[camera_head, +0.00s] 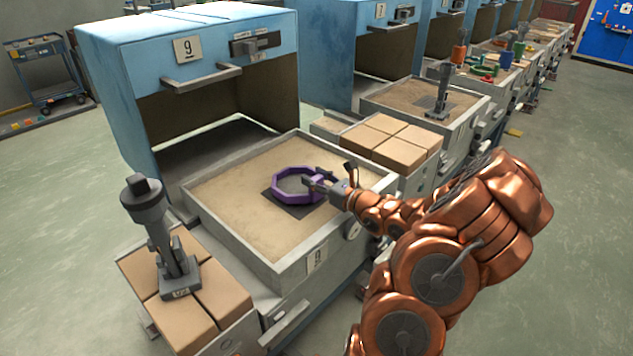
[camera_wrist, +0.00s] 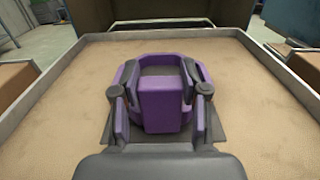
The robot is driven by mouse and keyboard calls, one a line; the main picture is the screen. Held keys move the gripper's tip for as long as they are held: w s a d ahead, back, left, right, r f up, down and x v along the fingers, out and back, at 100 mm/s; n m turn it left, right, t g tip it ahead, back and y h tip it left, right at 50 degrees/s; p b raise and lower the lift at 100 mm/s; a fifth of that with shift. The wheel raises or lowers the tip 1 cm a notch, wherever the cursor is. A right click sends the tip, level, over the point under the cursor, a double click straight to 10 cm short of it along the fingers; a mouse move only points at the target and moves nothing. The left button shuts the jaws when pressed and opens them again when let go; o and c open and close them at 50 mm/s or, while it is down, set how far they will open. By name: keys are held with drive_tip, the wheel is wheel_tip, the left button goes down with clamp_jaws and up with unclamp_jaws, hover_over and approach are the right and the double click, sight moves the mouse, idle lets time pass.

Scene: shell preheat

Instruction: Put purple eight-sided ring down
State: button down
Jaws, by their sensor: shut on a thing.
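The purple eight-sided ring (camera_head: 285,197) is at a dark square plate (camera_head: 299,211) in the sand-coloured bed of the tray (camera_head: 221,223) of the station marked 9. My gripper (camera_head: 321,183) reaches in from the right and is shut on the near side of the ring. In the wrist view my gripper's two fingers (camera_wrist: 160,92) stand on either side of a purple block (camera_wrist: 161,105) on the ring's near side. The ring looks level and lies over the dark plate; I cannot tell whether it touches it. Part of the ring's near side is hidden by the fingers.
A raised grey rim (camera_wrist: 283,81) surrounds the tray. The blue hood (camera_head: 190,60) stands open behind it. Tan blocks (camera_head: 392,140) lie to the right, and a dark upright tool (camera_head: 160,238) stands on more blocks at front left. Bare sand surrounds the plate.

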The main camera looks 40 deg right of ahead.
drive_tip(key=shift+f, duration=0.55)
drive_tip(key=shift+f, duration=0.15)
drive_tip(key=c, duration=0.6)
unclamp_jaws()
